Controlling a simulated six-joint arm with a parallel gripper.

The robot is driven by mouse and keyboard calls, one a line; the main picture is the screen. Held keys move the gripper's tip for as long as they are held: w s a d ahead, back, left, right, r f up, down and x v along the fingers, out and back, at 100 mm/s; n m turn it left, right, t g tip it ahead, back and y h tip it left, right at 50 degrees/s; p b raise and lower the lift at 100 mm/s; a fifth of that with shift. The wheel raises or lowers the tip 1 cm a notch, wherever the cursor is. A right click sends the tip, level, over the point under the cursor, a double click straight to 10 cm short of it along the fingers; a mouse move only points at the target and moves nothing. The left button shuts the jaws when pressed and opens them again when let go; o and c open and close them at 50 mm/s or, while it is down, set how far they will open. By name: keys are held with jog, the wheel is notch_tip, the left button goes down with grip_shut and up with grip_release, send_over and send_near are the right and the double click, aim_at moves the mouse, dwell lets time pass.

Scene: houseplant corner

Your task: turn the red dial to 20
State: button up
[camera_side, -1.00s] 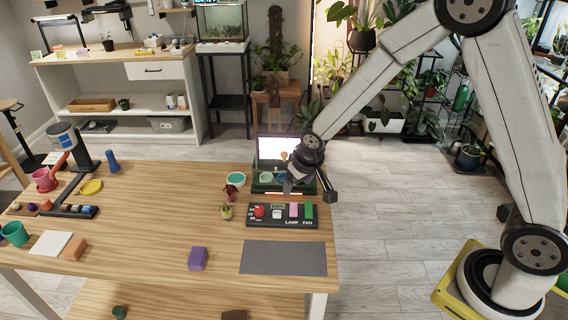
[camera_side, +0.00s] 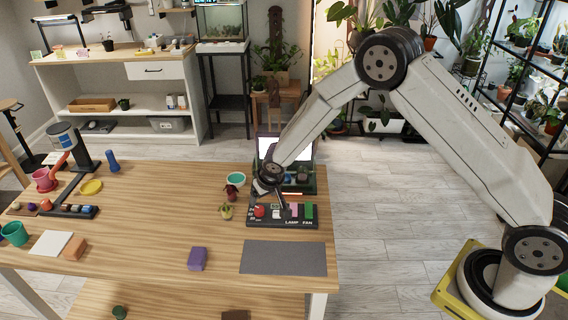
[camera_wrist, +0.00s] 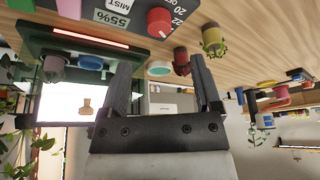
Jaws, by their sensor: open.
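The red dial (camera_side: 259,211) sits at the left end of a black control panel (camera_side: 255,223) on the wooden table. In the wrist view, which looks upside down, the red dial (camera_wrist: 160,22) is near the top, with "20", "22" and "OFF" printed beside it. A display reading 55% and a MIST label are next to it. My gripper (camera_side: 275,196) is just above and behind the panel in the side view. Its two fingers (camera_wrist: 164,80) are apart with nothing between them, and the dial lies beyond them. I cannot tell which mark the dial points to.
The panel also carries pink and green (camera_side: 309,212) switches labelled LAMP and FAN. A lit glass case (camera_side: 299,187) stands behind it. A small potted plant (camera_side: 226,211) is close on the left. A grey mat (camera_side: 283,258) lies in front. A purple block (camera_side: 197,259) is farther left.

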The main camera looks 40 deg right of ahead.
aim_at(259, 208)
jog(key=shift+x, duration=3.8)
grip_shut()
